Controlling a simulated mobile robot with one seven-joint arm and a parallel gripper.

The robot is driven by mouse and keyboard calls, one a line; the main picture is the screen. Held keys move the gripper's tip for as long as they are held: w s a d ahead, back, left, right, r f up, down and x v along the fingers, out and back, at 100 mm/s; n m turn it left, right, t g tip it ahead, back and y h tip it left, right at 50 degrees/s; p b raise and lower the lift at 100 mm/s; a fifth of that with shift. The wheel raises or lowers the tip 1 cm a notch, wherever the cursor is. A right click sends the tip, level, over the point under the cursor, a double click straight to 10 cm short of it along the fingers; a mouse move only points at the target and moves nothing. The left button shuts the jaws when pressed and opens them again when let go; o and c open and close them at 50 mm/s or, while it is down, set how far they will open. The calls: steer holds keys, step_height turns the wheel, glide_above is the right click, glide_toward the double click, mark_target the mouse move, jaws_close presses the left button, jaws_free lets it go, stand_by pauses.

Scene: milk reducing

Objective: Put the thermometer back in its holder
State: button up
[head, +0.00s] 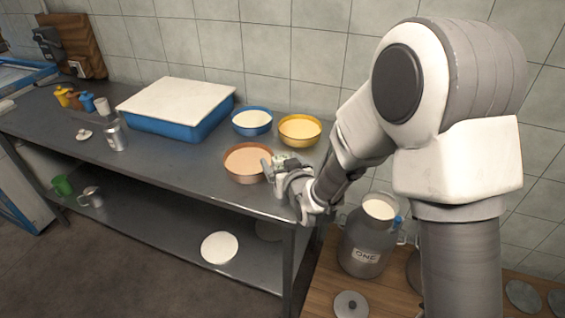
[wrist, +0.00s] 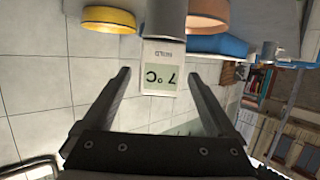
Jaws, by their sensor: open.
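The thermometer (wrist: 160,74) shows in the wrist view as a pale flat body with a display reading 7 °C, upside down. My gripper (wrist: 160,75) is open, with one finger on each side of the display and a visible gap to both. A grey cylinder (wrist: 173,20) meets the upper end of the body; I cannot tell whether it is the holder. In the head view my gripper (head: 280,170) is at the table's front right, beside the copper-coloured bowl (head: 247,163). The thermometer's pale green display (head: 281,159) shows in part there. Its probe is hidden.
A blue bowl (head: 252,122) and a yellow bowl (head: 300,131) stand behind the copper-coloured one. A blue tray with a white top (head: 178,108) is further left. A large milk can (head: 367,245) stands right of the table.

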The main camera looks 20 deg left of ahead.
steer(key=b+v, duration=1.5)
steer(key=v, duration=0.2)
steer(key=s+d+f+m+g+h, duration=0.1)
steer(key=s+d+m+h, duration=0.15)
steer(key=d, duration=0.55)
steer(key=s+d+f+m+g+h, duration=0.1)
steer(key=d+f+m+h, duration=0.1)
steer(key=d+h, duration=0.35)
steer(key=s+d+f+m+g, duration=0.15)
steer(key=s+d+g, duration=0.25)
steer(key=s+d, duration=0.5)
step_height(320, 180, up, 16)
steer(key=p, duration=1.6)
steer(key=shift+s+m+g+p, duration=0.25)
steer(key=shift+m+g+p, duration=0.05)
steer(key=shift+p, duration=0.1)
